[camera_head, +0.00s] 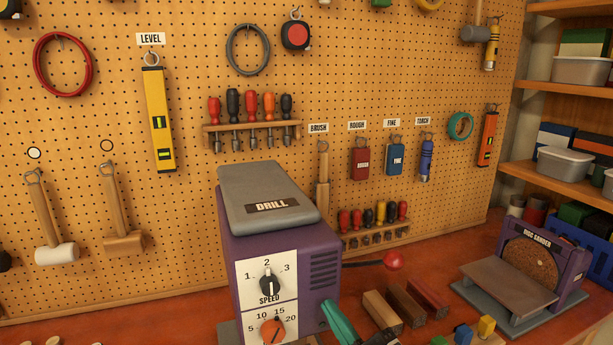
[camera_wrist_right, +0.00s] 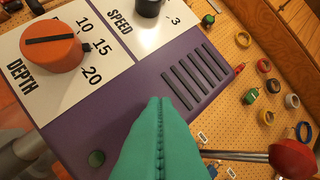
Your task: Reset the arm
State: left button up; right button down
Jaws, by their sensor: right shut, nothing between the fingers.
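My right gripper (camera_head: 338,320) shows its teal fingers at the bottom of the head view, just right of the drill's lower front. Its fingers also fill the lower middle of the right wrist view (camera_wrist_right: 158,108), pressed together and empty. The purple drill (camera_head: 325,250) with a grey top stands on the red bench. Its white panel carries a black speed dial (camera_head: 267,284) and an orange depth dial (camera_head: 272,330), which also shows in the right wrist view (camera_wrist_right: 52,54). In that view the fingers lie in front of the purple housing; contact cannot be told. My left gripper is out of view.
A lever with a red knob (camera_head: 393,261) sticks out right of the drill and passes close to my fingers in the wrist view (camera_wrist_right: 293,158). Wooden blocks (camera_head: 382,311) and a disc sander (camera_head: 530,262) stand farther right. A tool-hung pegboard (camera_head: 100,125) closes off the back.

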jog(key=s+d+f+m+g+h, duration=0.2)
jog(key=d+f+m+g+h, duration=0.1)
jog(key=d+f+m+h, duration=0.45)
jog(key=s+d+f+m+g+h, duration=0.25)
jog(key=d+f+m+h, duration=0.35)
jog(key=f, duration=0.3)
jog(key=s+d+f+m+g+y, duration=0.1)
jog(key=s+f+g, duration=0.45)
jog(key=s, duration=0.45)
jog(key=s+d+f+m+g, duration=0.1)
jog(key=s+d+f+g, duration=0.1)
jog(key=s+f+g, duration=0.55)
notch_tip(320, 180, down, 26)
jog(key=s+t+b, duration=0.2)
jog(key=s, duration=0.1)
jog(key=s+d+f+g+b, duration=0.1)
jog(key=s+d+f, duration=0.1)
jog(key=s+f, duration=1.4)
jog(key=shift+d+f+g+b, duration=0.2)
jog(key=shift+f+g+b, duration=0.15)
jog(key=shift+f, duration=0.5)
